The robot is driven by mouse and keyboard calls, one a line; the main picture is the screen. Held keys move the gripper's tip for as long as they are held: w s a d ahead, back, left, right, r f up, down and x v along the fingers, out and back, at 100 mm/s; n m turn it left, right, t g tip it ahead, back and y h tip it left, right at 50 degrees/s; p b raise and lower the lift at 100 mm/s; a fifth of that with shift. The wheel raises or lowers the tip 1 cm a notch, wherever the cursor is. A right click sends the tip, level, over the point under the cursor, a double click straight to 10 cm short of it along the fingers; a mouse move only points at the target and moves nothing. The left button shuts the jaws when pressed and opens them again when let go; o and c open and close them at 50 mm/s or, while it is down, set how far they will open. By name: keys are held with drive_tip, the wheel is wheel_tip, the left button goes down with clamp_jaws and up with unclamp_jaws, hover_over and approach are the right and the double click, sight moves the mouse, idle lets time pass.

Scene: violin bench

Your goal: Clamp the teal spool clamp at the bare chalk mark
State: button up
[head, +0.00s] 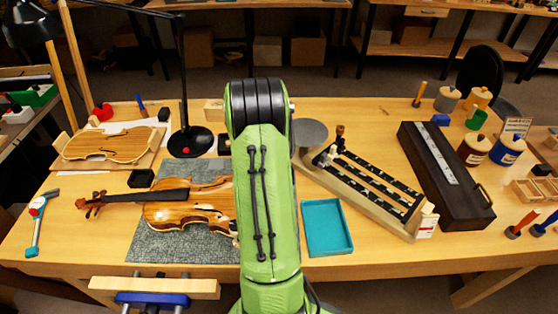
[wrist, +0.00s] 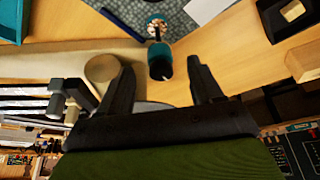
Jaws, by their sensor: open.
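In the wrist view my gripper (wrist: 160,72) is open, its two dark fingers spread apart. A teal and dark cylindrical piece, which looks like the teal spool clamp (wrist: 160,60), stands between the fingers with a visible gap on each side. In the head view my green arm covers that area, so the clamp and my gripper are hidden there. A violin (head: 190,207) lies on a grey mat (head: 150,245), its body partly behind my arm. A separate violin plate (head: 105,146) rests on a board at the left. I cannot make out a bare chalk mark.
A teal tray (head: 327,227) lies right of my arm. A long slotted rack (head: 375,180) and a dark case (head: 445,175) stand further right. A grey disc (head: 311,132) is behind the tray. A black lamp (head: 190,140) stands left of my arm. Jars (head: 474,150) line the right.

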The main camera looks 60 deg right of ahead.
drive_tip(key=b+x, duration=0.1)
drive_tip(key=x, duration=0.4)
drive_tip(key=shift+f, duration=0.1)
drive_tip(key=c, duration=1.1)
